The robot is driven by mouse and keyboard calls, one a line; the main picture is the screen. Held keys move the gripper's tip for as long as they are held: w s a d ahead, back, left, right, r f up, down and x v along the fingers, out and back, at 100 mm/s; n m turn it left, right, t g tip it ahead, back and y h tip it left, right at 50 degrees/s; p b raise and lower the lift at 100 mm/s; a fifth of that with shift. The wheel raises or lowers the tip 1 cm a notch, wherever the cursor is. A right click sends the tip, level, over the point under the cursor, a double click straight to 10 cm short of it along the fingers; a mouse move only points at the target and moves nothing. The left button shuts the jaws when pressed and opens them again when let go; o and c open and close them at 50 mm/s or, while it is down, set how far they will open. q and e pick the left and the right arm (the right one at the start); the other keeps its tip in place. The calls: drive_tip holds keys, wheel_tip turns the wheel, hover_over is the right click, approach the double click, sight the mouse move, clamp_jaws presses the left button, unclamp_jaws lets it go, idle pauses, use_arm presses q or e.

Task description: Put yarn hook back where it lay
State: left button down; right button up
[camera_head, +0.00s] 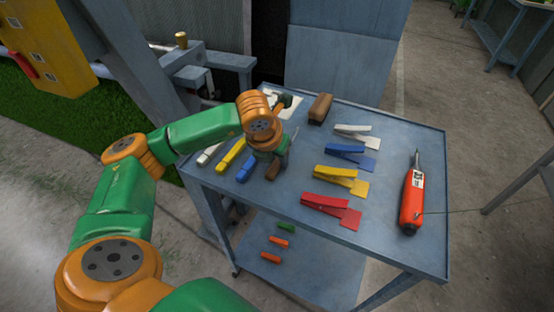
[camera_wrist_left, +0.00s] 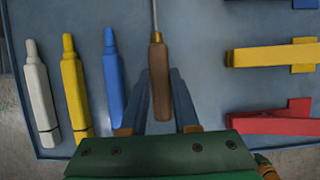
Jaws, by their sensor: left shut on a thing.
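The yarn hook has a brown wooden handle (camera_wrist_left: 160,90) and a thin metal shaft. In the left wrist view it lies between the fingers of my left gripper (camera_wrist_left: 161,76), shaft pointing away. The gripper is shut on the handle. In the head view my left gripper (camera_head: 271,159) is low over the left part of the blue-grey table (camera_head: 265,205). The hook's brown handle (camera_head: 272,171) shows just below it. The arm hides part of the hook, and I cannot tell whether it touches the tabletop. My right gripper is not in view.
White, yellow and blue markers (camera_wrist_left: 115,75) lie left of the hook. White, blue, yellow and red clips (camera_head: 331,207) lie right of it. A brown block (camera_head: 320,108) is behind; a red-orange tool (camera_head: 411,200) is far right. Bare tabletop lies between hook and clips.

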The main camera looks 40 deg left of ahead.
use_arm(q)
drive_tip(key=c, duration=0.9)
unclamp_jaws()
drive_tip(key=shift+s+d+f, duration=0.15)
drive_tip(key=shift+s+f, duration=0.1)
drive_tip(key=shift+f, duration=0.1)
drive_tip(key=shift+o, duration=1.2)
drive_tip(key=shift+d, duration=0.25)
drive_tip(key=shift+a+r+p, duration=0.1)
drive_tip(key=shift+r+p, duration=0.35)
drive_tip(key=shift+p, duration=0.2)
drive_tip(key=shift+r, duration=0.25)
drive_tip(key=b+v, duration=0.1)
drive_tip(key=v, duration=1)
drive_tip(key=shift+a+r, duration=0.25)
drive_tip(key=shift+a, duration=0.05)
drive_tip(key=shift+w, duration=0.1)
